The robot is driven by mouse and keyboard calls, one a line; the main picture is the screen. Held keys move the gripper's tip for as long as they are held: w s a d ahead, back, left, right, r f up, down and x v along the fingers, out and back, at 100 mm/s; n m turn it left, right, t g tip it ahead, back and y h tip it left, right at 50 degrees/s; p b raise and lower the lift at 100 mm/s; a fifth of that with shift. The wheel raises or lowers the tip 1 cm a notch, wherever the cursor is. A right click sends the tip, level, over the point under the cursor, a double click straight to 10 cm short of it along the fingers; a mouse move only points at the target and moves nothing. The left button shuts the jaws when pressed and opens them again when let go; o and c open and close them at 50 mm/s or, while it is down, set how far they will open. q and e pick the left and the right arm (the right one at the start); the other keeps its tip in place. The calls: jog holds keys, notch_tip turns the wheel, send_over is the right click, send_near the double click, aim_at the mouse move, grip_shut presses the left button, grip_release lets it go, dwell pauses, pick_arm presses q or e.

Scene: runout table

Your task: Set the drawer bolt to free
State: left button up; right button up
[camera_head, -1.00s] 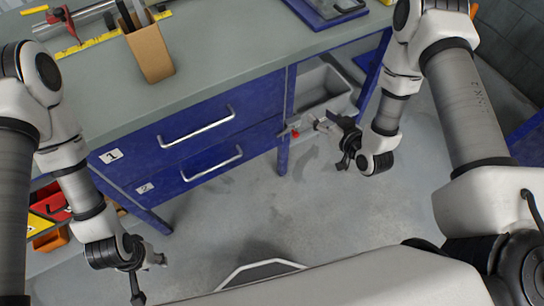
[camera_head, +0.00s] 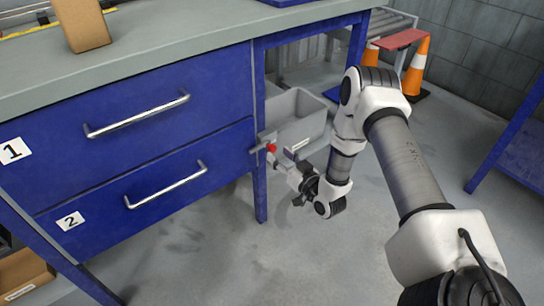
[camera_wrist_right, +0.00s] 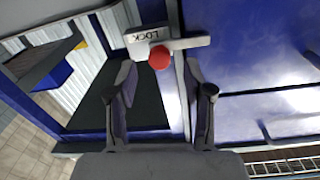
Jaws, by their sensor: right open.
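The drawer bolt is a grey bar with a red knob (camera_head: 271,148) at the desk leg, to the right of the lower drawer (camera_head: 150,185). In the right wrist view, the red knob (camera_wrist_right: 159,57) shows up close beside a pale plate reading LOCK (camera_wrist_right: 143,37). My right gripper (camera_head: 284,163) is just right of the bolt. In the wrist view its open fingers (camera_wrist_right: 160,78) stand on either side of the line to the knob, which appears just past the fingertips. I cannot tell whether they touch it. My left gripper is out of view.
The upper drawer (camera_head: 130,125) and lower drawer look closed, with bar handles. A grey bin (camera_head: 296,118) stands under the desk behind the bolt. An orange-and-white cone (camera_head: 416,68) stands at the back right.

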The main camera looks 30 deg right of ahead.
aim_at(274, 150)
jog(key=w, duration=0.3)
jog(key=shift+w+f+b, duration=0.1)
jog(key=shift+f+b, duration=0.1)
jog(key=shift+b, duration=0.2)
jog(key=shift+w+r, duration=0.15)
jog(key=shift+w, duration=0.3)
jog(key=shift+c, duration=0.3)
grip_shut()
jog(key=d, duration=0.2)
jog(key=d+p, duration=0.1)
jog(key=d, duration=0.1)
jog(key=shift+w+d, duration=0.2)
jog(key=shift+d, duration=0.15)
